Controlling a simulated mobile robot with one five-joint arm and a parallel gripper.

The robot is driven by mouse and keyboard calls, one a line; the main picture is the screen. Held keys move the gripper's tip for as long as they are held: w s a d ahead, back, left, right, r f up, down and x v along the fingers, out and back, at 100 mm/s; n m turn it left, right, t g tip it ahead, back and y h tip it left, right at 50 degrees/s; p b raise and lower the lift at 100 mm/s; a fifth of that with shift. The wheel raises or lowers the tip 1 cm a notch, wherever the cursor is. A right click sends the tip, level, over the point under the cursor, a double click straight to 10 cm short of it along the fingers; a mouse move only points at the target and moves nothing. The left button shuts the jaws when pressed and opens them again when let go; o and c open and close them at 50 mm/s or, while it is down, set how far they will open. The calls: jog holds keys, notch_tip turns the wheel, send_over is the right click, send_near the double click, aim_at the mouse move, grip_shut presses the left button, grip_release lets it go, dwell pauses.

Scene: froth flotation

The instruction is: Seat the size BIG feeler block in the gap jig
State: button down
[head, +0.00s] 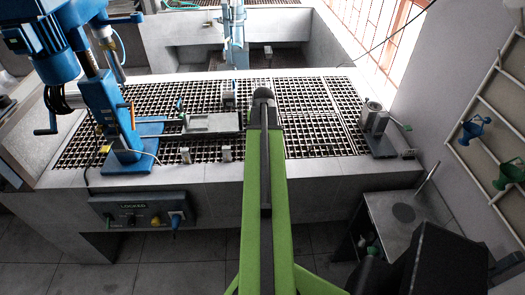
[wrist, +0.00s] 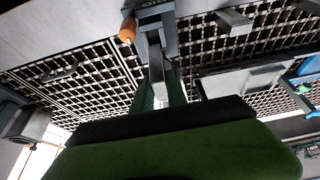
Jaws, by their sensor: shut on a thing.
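My gripper (wrist: 166,88) is shut on a narrow grey block (wrist: 157,64), seen in the wrist view; its size mark cannot be read. The block's far end lies against or just in front of a blue-grey fixture (wrist: 168,28) with an orange handle (wrist: 128,28) and partly cut-off lettering. This fixture looks like the gap jig; I cannot tell whether the block touches it or is in its gap. In the head view my green arm hides the gripper, the held block and this fixture.
A flat grey tray (head: 212,122) lies on the grating left of my arm. A blue drill-like machine (head: 105,95) stands at the left. A grey fixture with a cylinder (head: 374,118) stands at the right. The grating between it and my arm (head: 315,130) is clear.

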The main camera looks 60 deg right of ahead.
notch_tip(320, 180, down, 8)
jog(key=b, duration=0.6)
jog(key=shift+r, duration=0.25)
jog(key=shift+f, duration=0.25)
jog(key=c, duration=1.3)
grip_release()
jog(key=shift+r, duration=0.1)
jog(key=shift+r, duration=0.3)
jog(key=p+v, duration=1.1)
jog(key=shift+s+a+r, duration=0.1)
jog(key=shift+s+r, duration=0.05)
jog(key=shift+r, duration=0.2)
